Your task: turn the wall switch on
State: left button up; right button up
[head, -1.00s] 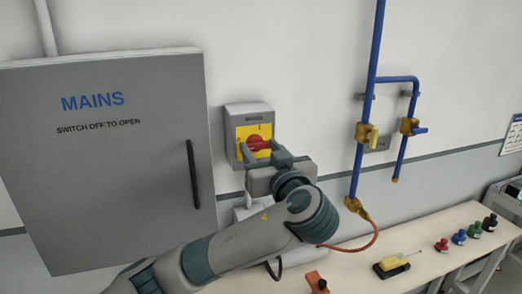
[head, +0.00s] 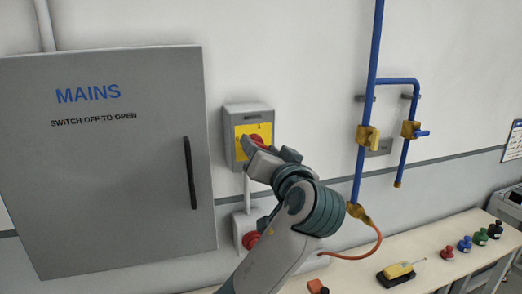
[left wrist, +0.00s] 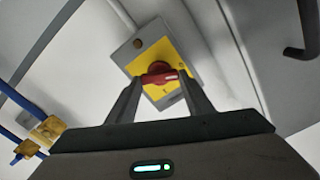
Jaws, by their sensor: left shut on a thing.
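The wall switch (head: 248,110) is a grey box with a yellow plate and a red rotary handle (head: 257,139), on the wall right of the grey MAINS cabinet. My left gripper (head: 259,150) is at the switch front, rolled to a slant, and hides much of the handle in the head view. In the left wrist view, the two fingers (left wrist: 160,84) stand on either side of the red handle (left wrist: 160,75) and are shut on it. A pale mark shows near the handle's right end there. My right gripper is not in view.
The MAINS cabinet (head: 100,180) with its dark handle (head: 190,172) is closed on the left. A red button (head: 250,240) sits below the switch. Blue pipes (head: 367,100) with yellow valves run on the right. A bench (head: 420,250) holds a yellow tool and several coloured knobs.

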pick_arm(q)
jog(key=m+p, duration=0.1)
jog(key=m, duration=0.1)
jog(key=shift+r+m+p, duration=0.15)
jog(key=shift+m+p, duration=0.2)
jog(key=shift+m, duration=0.05)
jog(key=m+p, duration=0.2)
jog(key=shift+d+m, duration=0.1)
jog(key=shift+m, duration=0.3)
jog(key=m+p, duration=0.4)
jog(key=shift+f+m+p, duration=0.2)
jog(key=shift+m+p, duration=1.25)
jog(key=shift+m, duration=0.05)
jog(key=o, duration=1.1)
jog(key=shift+c, duration=0.2)
jog(key=shift+w+f, duration=0.1)
